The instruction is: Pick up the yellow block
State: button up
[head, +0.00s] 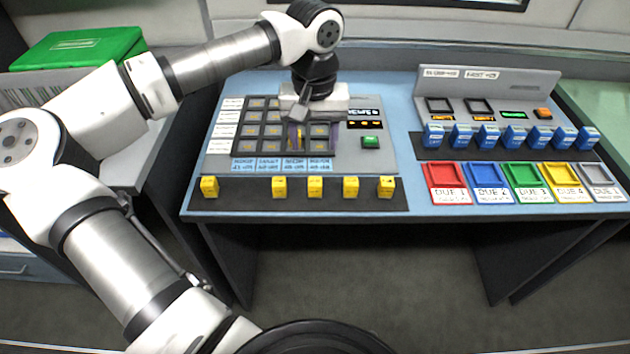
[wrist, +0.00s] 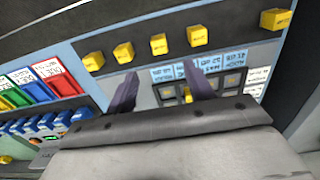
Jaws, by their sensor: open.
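Yellow blocks stand in a row on the dark front strip of the left console. They include the far-left block (head: 209,187), a middle block (head: 315,187) and the far-right block (head: 386,187). A gap lies right of the far-left one. A further yellow piece (head: 299,138) shows at a cell of the grey grid panel (head: 220,165), partly hidden by my gripper; the wrist view also shows it (wrist: 187,97). My gripper (head: 308,138) points down over this panel, fingers apart (wrist: 160,76). I cannot tell whether a finger touches the yellow piece.
A green button (head: 370,142) and small display are right of the grid. Blue blocks (head: 487,136) stand in a row on the right console, behind several coloured trays such as the red tray (head: 447,170). A green box (head: 80,48) is at the back left. The blue table top (head: 400,110) has little bare room.

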aim_at(315, 183)
notch_tip(315, 183, down, 8)
jog(key=shift+p, duration=0.6)
jog(key=shift+d+f+p, duration=0.1)
jog(key=shift+f+p, duration=0.9)
jog(key=shift+f, duration=1.75)
jog(key=shift+c, duration=0.4)
jog(key=c, duration=1)
